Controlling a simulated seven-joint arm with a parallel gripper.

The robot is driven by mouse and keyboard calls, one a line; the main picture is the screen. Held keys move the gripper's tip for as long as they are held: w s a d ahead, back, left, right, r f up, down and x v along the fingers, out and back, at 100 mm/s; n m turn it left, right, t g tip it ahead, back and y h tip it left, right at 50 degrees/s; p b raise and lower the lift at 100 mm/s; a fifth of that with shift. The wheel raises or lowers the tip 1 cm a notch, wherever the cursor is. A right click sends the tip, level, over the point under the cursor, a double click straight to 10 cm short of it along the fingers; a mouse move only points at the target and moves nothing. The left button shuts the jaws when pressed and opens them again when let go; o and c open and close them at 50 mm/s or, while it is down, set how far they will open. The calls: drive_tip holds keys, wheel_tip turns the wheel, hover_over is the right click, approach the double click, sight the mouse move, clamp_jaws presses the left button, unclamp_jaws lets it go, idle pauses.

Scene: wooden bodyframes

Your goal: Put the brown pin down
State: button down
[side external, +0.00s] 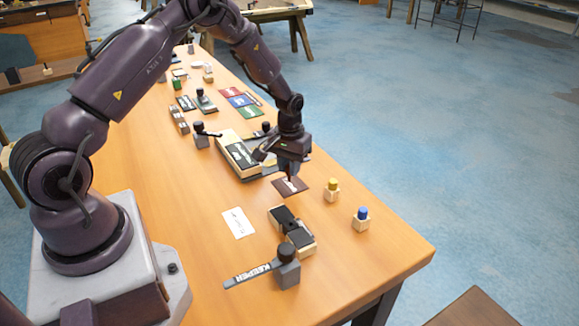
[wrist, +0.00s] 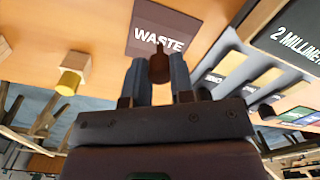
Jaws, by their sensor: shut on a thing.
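My gripper (side external: 290,174) is shut on the brown pin, above or at the dark brown mat marked WASTE (side external: 303,187). In the wrist view the brown pin (wrist: 159,66) stands between the two blue-grey fingers of my gripper (wrist: 159,72), its rounded body and thin tip showing. The WASTE mat (wrist: 180,24) lies just beyond the pin in that view. I cannot tell whether the pin touches the mat. In the side view the pin is too small and dark to make out clearly.
A yellow-topped wooden block (side external: 331,193) and a blue-topped one (side external: 361,222) stand right of the mat. A tray with black inserts (side external: 240,155) is behind left. A black-and-wood block (side external: 290,229), a white card (side external: 238,223) and a grey KEEPER stand (side external: 287,270) are nearer.

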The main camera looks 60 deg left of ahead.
drive_tip(key=shift+f, duration=0.25)
drive_tip(key=shift+f, duration=0.15)
drive_tip(key=c, duration=1)
unclamp_jaws()
